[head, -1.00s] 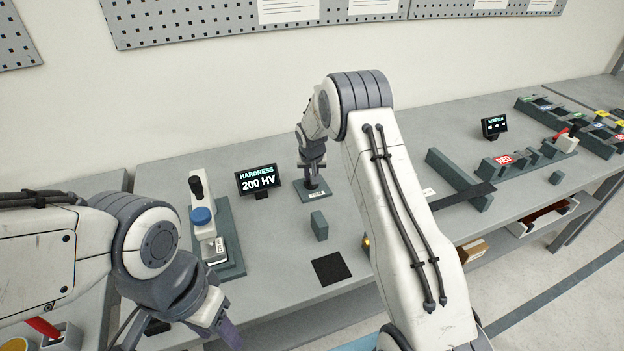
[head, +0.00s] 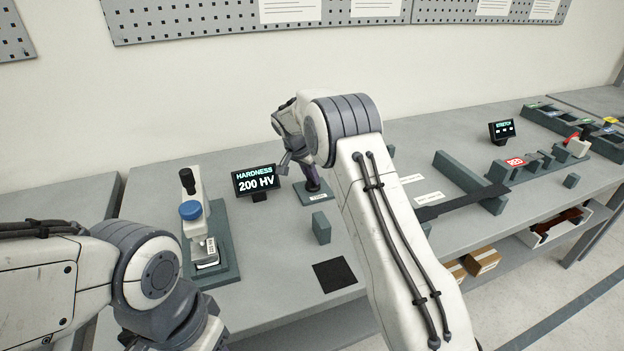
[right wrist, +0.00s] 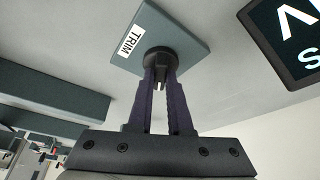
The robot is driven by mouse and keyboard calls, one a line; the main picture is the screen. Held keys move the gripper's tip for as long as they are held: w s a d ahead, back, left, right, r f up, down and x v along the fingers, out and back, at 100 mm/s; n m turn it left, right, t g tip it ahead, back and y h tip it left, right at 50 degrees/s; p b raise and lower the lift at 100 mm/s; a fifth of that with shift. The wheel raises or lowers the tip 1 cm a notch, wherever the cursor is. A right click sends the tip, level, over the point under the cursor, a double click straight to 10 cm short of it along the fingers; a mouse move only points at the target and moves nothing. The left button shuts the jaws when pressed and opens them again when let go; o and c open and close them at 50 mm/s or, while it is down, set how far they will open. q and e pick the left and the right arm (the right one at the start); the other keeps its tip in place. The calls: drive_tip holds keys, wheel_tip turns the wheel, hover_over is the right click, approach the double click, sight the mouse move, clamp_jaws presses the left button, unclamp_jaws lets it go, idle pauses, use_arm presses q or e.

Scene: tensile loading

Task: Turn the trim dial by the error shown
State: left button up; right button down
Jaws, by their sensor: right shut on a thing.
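The trim dial is a dark round knob (right wrist: 160,60) on a grey-green plate labelled TRIM (right wrist: 182,30) in the right wrist view. My right gripper (right wrist: 160,78) has both fingertips closed on the knob. In the head view the TRIM plate (head: 318,197) is on the bench and my right gripper (head: 312,178) reaches down to it, partly hidden by my own arm. A hardness display (head: 256,181) left of it reads 200 HV. No separate error figure is legible. My left arm is at the lower left, with its fingers out of the picture.
A hardness tester (head: 204,240) with a blue knob stands left of the display. A small grey-green block (head: 321,228) and a black mat (head: 334,275) lie in front of the dial. A stretch display (head: 502,131) and fixtures stand farther right.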

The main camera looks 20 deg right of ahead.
idle(0.5)
drive_tip(key=c, duration=0.8)
unclamp_jaws()
drive_tip(key=shift+c, duration=0.2)
drive_tip(key=v, duration=1)
drive_tip(key=shift+r+b, duration=0.25)
drive_tip(key=shift+b, duration=0.2)
drive_tip(key=shift+a, duration=0.15)
